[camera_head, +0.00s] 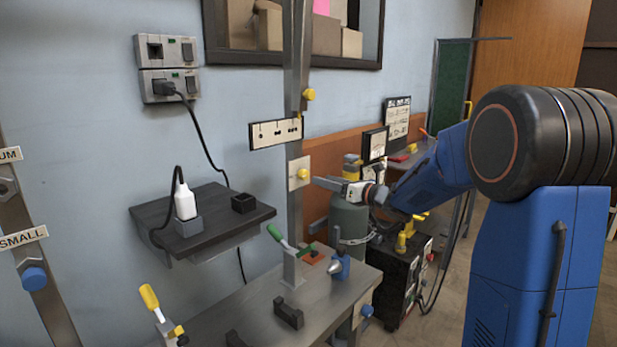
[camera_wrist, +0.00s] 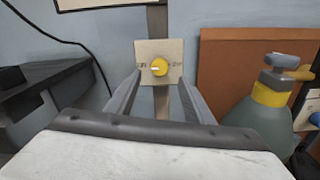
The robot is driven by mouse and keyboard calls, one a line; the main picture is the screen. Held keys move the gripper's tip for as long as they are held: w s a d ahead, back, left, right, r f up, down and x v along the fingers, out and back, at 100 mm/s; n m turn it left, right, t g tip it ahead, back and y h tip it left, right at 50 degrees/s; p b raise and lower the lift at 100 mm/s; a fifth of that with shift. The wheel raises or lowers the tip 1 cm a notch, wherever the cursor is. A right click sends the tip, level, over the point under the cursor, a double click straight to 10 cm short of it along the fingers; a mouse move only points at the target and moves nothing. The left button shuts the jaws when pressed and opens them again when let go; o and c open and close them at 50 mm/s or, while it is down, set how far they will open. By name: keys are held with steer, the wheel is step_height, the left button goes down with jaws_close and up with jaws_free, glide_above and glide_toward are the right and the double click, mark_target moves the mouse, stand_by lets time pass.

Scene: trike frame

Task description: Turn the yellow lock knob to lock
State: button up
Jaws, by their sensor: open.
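The yellow lock knob (camera_head: 303,174) sits on a pale square plate (camera_head: 294,184) fixed to the upright metal post. In the wrist view the knob (camera_wrist: 159,67) is round, with a pale mark on its face pointing left. Small lettering stands on both sides of it on the plate (camera_wrist: 148,48), too blurred to read fully. My gripper (camera_head: 318,183) is close to the knob, to its right in the head view. In the wrist view its fingers (camera_wrist: 158,95) are open and spread to either side below the knob, with nothing between them. I cannot see contact.
Another yellow knob (camera_head: 309,95) is higher on the post (camera_head: 296,60). A label plate (camera_head: 275,132) hangs between them. A wall shelf (camera_head: 205,215) stands left, a bench (camera_head: 270,315) with clamps below, and a grey-green cylinder (camera_wrist: 262,115) right of the post.

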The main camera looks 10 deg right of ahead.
mark_target(306, 175)
steer(key=x, duration=0.8)
steer(key=shift+w+a, duration=0.15)
steer(key=shift+w, duration=0.05)
steer(key=c, duration=1)
